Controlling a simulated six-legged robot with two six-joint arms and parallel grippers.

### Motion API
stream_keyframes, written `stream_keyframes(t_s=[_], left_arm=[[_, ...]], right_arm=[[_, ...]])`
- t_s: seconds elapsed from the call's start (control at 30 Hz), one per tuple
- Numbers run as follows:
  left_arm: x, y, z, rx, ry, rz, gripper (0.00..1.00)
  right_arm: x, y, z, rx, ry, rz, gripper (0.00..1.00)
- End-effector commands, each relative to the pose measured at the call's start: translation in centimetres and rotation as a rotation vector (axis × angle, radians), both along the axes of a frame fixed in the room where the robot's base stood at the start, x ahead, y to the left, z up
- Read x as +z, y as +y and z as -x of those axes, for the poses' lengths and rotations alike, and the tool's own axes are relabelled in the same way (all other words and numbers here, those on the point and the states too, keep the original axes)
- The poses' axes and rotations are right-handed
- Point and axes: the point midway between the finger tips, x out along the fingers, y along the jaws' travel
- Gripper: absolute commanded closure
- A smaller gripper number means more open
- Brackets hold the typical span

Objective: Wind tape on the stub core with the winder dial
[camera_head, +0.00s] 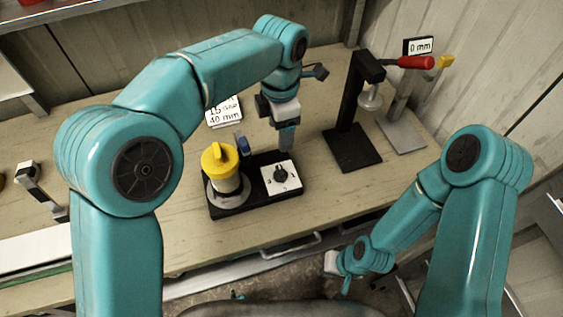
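The winder (262,206) is a black base on the bench. At its left a round grey turntable (230,201) carries a pale, short cylinder, seemingly the stub core (227,184), under a yellow knobbed cap (218,160). A small blue part (242,146) stands behind it. At its right is the winder dial (281,175), a black knob on a white marked plate. My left gripper (287,143) points down behind and above the dial, apart from it; its finger gap cannot be made out. My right gripper (338,268) is low in front of the bench edge, its fingers unclear.
A card reading "40 mm" (224,112) lies behind the winder. A small black and white device (35,180) is at far left.

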Motion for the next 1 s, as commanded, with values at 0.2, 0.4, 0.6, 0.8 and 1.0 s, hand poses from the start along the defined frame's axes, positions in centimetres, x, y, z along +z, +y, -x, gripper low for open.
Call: stream_keyframes(t_s=[0.2, 0.4, 0.6, 0.8, 1.0], left_arm=[[-4.6, 0.0, 0.5, -0.002, 0.007, -0.002, 0.34], [-9.4, -0.1, 0.5, -0.003, 0.008, -0.002, 0.34], [-13.2, -0.1, 0.3, -0.005, 0.005, 0.000, 0.34], [-15.1, -0.1, 0.1, -0.004, 0.003, 0.001, 0.34], [-15.4, -0.1, 0.0, -0.004, 0.002, 0.002, 0.34]], right_arm=[[0.5, 0.0, 0.0, 0.000, 0.000, 0.000, 1.00], [1.3, 0.0, 0.0, 0.000, 0.000, 0.000, 1.00], [2.1, 0.0, 0.0, 0.000, 0.000, 0.000, 1.00], [2.4, 0.0, 0.0, 0.000, 0.000, 0.000, 1.00], [2.3, 0.0, 0.0, 0.000, 0.000, 0.000, 1.00]])
